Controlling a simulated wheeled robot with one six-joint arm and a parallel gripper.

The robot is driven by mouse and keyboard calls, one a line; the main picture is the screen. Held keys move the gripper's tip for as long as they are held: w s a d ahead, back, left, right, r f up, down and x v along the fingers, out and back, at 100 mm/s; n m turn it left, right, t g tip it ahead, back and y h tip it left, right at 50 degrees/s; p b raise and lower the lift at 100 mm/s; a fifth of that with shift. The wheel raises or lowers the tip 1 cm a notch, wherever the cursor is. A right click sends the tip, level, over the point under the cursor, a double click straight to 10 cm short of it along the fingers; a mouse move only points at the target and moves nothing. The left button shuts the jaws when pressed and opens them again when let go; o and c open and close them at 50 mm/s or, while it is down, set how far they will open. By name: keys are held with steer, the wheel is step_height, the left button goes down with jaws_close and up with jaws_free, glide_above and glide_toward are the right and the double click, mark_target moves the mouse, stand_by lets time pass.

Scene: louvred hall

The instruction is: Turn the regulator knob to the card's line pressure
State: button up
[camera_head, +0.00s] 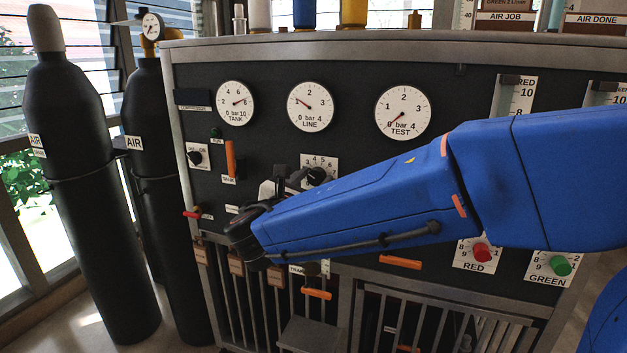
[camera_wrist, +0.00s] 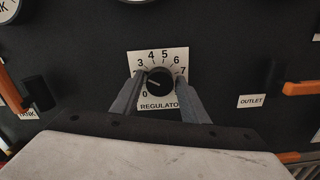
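The regulator knob (camera_wrist: 160,81) is black and round on a white dial plate (camera_wrist: 174,54) marked from 0 up to 7. Its pale pointer line points left and slightly up, between the 0 and the 3. In the head view the knob (camera_head: 317,176) shows just beyond my gripper (camera_head: 298,180). In the wrist view the two fingers of my gripper (camera_wrist: 160,88) stand apart on either side of the knob; firm contact is not visible. The LINE gauge (camera_head: 311,106) reads near 1 bar. A card (camera_head: 505,4) above the AIR JOB label is cut off, with "GREEN 2 L/min" partly legible.
The TANK gauge (camera_head: 236,103) reads near 8 and the TEST gauge (camera_head: 403,112) near 0. An orange lever (camera_head: 231,159) is left of the regulator. Red (camera_head: 481,252) and green (camera_head: 560,265) knobs sit lower right. Black cylinders (camera_head: 85,200) stand at left.

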steer(key=c, duration=0.6)
steer(key=shift+m, duration=2.5)
steer(key=o, duration=1)
steer(key=v, duration=1.7)
steer(key=shift+s, duration=0.2)
